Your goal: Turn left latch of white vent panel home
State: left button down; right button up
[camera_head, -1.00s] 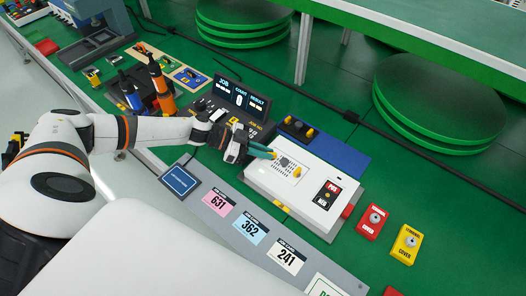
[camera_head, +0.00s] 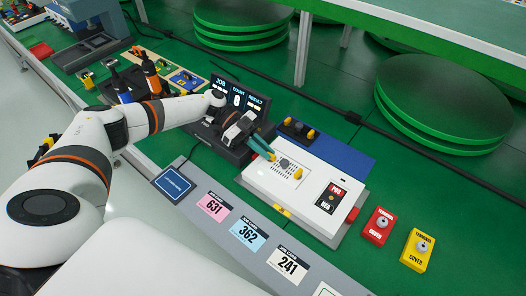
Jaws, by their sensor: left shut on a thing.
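The white vent panel (camera_head: 262,177) lies on the bench in the middle of the head view, with a round grille of dark slots. A yellow latch (camera_head: 298,174) shows to the right of the grille. The left latch (camera_head: 272,157) shows as a small yellow piece at my gripper's tips. My left gripper (camera_head: 267,153) reaches in from the left, its teal fingers shut on the left latch and partly hiding it. The latch's exact angle is too small to tell. My right gripper is not in view.
A display console (camera_head: 236,101) stands behind my left gripper. A red cover (camera_head: 378,226) and a yellow cover (camera_head: 417,250) lie to the right. Job cards (camera_head: 248,232) line the front edge. A blue plate (camera_head: 344,152) lies behind the panel.

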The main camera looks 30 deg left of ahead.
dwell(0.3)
pick_arm(q)
jog(key=c, duration=1.5)
grip_release()
jog(key=shift+a, duration=0.1)
jog(key=b+v, duration=0.2)
jog(key=v, duration=0.9)
jog(key=shift+a+r+b, duration=0.2)
jog(key=shift+a+b, duration=0.15)
